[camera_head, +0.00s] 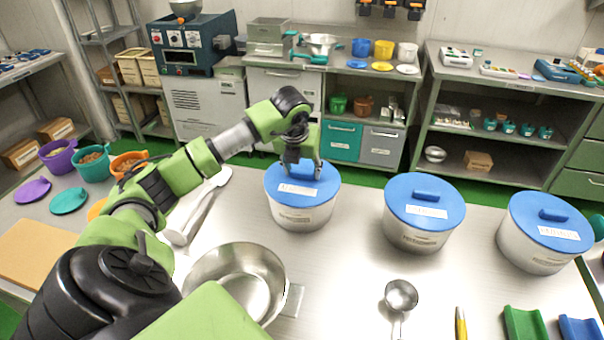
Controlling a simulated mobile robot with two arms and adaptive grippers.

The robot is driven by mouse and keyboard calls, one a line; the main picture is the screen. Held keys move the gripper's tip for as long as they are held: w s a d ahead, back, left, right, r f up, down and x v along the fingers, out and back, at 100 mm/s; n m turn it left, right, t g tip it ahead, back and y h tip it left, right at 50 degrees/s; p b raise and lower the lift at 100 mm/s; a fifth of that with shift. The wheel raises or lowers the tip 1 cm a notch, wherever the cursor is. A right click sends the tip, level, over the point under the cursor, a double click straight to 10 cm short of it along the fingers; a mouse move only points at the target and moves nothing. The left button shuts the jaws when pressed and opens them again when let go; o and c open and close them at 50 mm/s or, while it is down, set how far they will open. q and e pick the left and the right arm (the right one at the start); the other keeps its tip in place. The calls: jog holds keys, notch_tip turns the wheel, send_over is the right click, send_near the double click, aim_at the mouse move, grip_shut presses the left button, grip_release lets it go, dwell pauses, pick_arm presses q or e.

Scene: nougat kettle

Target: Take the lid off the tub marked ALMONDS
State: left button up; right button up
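My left gripper (302,174) points down at the handle of the left tub's lid (325,183). Its fingers hide most of that handle, and I cannot tell whether they grip it. My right gripper is not in view.
A steel bowl (205,270) stands in front of the left tub, near my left arm. A steel scoop (401,295), a yellow pen-like tool (461,325), a green holder (523,322) and a blue one (578,328) lie along the front. Bare table separates the tubs.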

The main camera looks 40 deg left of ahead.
aim_at(302, 171)
pick_arm(q)
jog(key=shift+r, duration=0.15)
jog(key=shift+r, duration=0.25)
notch_tip(302, 171, up, 2)
jog(key=shift+w+r+b, duration=0.1)
jog(key=shift+b, duration=0.3)
jog(key=s+d+r, duration=0.3)
jog(key=s+r, duration=0.3)
jog(key=s+d+r+b, duration=0.1)
jog(key=s+d+r, duration=0.2)
jog(key=s+r, duration=0.3)
jog(key=shift+s+d+r, duration=0.25)
jog(key=shift+d+r, duration=0.1)
jog(key=shift+r, duration=0.15)
